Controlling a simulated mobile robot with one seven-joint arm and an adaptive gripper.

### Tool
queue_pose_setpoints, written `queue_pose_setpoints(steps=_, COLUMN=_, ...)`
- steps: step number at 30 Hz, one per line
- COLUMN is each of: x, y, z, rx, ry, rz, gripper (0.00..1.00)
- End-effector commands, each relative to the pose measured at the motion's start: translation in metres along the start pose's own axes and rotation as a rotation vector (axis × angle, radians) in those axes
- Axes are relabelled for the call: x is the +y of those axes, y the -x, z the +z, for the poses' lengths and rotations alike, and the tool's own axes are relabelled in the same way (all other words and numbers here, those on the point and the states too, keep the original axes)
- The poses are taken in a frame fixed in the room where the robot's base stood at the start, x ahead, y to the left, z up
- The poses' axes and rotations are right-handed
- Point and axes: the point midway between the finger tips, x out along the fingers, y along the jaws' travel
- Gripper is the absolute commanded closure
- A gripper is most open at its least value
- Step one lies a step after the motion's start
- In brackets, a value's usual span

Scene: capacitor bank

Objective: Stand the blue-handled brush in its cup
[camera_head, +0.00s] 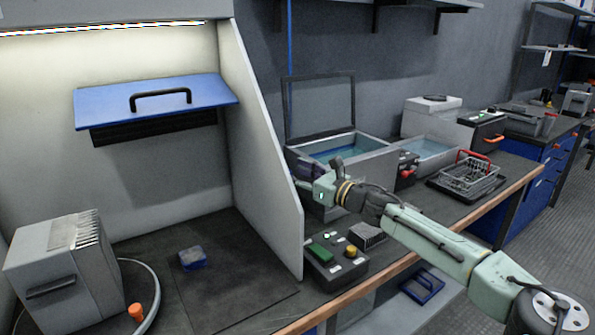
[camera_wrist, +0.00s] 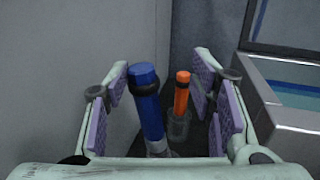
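The blue-handled brush (camera_wrist: 150,108) is in the wrist view, close to the grey partition, with its handle up and slightly tilted. A pale ring shows at its lower end; I cannot tell whether this is a cup or part of the brush. An orange-handled tool (camera_wrist: 181,94) stands to its right in a greyish see-through cup (camera_wrist: 179,126). My gripper (camera_wrist: 166,88) is open, its purple-padded fingers spread on either side of both handles. No grip on the brush shows. In the head view my gripper (camera_head: 312,176) is beside the partition's right side, and the brush cannot be made out.
The light grey partition (camera_head: 262,140) stands close on the left. An open tank (camera_head: 350,148) is behind and to the right. A control box (camera_head: 335,262) with green and yellow buttons is in front. A wire basket (camera_head: 470,178) is farther right.

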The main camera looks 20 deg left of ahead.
Motion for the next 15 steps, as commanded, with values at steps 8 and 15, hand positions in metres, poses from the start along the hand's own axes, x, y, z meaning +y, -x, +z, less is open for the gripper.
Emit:
queue_pose_setpoints(steps=8, x=-0.006, y=0.015, z=-0.026, rx=0.035, ry=0.0, rz=-0.018, gripper=0.54)
queue_pose_setpoints(steps=15, x=-0.002, y=0.061, z=-0.011, rx=0.016, ry=0.003, rz=-0.012, gripper=0.54)
